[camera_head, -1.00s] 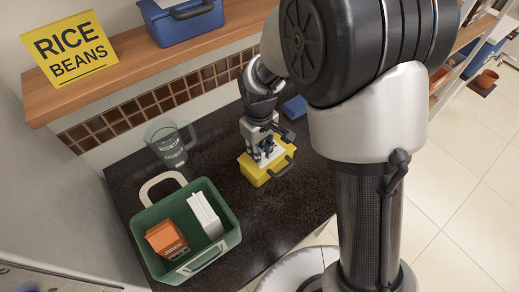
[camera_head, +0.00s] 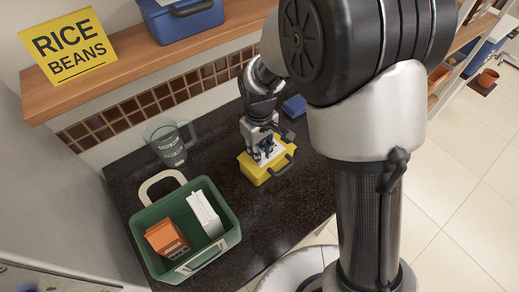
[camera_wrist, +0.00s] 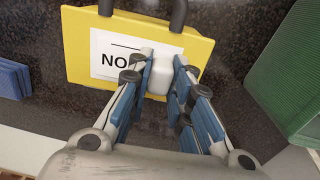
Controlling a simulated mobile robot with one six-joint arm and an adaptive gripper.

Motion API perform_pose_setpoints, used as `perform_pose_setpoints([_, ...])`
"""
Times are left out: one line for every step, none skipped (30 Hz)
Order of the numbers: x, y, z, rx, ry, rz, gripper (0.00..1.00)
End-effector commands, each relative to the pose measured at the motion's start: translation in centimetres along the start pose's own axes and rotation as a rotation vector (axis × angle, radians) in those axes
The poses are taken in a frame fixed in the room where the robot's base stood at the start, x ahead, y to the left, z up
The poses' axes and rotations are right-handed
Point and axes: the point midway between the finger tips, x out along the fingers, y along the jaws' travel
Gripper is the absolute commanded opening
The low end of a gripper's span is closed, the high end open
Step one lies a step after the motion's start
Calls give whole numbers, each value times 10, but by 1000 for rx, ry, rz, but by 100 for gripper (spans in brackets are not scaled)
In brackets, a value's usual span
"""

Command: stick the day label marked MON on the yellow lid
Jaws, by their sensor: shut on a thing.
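The yellow lid (camera_head: 251,171) is on a box with a dark handle on the dark counter. It also shows at the top of the wrist view (camera_wrist: 80,57). A white label (camera_wrist: 103,68) lies flat over the lid, against it or very close to it; I cannot tell which. The letters "NO" show on it, and the rest is hidden by my fingers. My gripper (camera_wrist: 160,80) is shut on a small white block that stands up from the label. In the head view my gripper (camera_head: 262,145) is right above the lid.
A green crate (camera_head: 234,236) with an orange carton (camera_head: 165,236) and a white carton (camera_head: 205,214) stands left of the box. A clear jug (camera_head: 170,145) stands behind the crate. A blue item (camera_head: 294,106) lies behind the box. A shelf (camera_head: 120,72) overhangs the back.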

Motion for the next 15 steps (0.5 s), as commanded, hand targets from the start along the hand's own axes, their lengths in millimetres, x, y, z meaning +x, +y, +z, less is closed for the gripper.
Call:
perform_pose_setpoints([1,0,0,0,0,0,3])
perform_pose_setpoints([0,0,0,0,0,0,3])
perform_pose_setpoints([0,0,0,0,0,0,3])
perform_pose_setpoints([0,0,0,0,0,0,3])
perform_pose_setpoints([0,0,0,0,0,0,3])
perform_pose_setpoints([0,0,0,0,0,0,3])
perform_pose_setpoints([0,0,0,0,0,0,3])
perform_pose_setpoints([0,0,0,0,0,0,3])
perform_pose_setpoints([0,0,0,0,0,0,3])
perform_pose_setpoints([0,0,0,0,0,0,20])
perform_pose_setpoints([0,0,0,0,0,0,22])
perform_pose_setpoints([0,0,0,0,0,0,25])
perform_pose_setpoints([0,0,0,0,0,0,27])
perform_pose_setpoints([0,0,0,0,0,0,29])
perform_pose_setpoints([0,0,0,0,0,0,31])
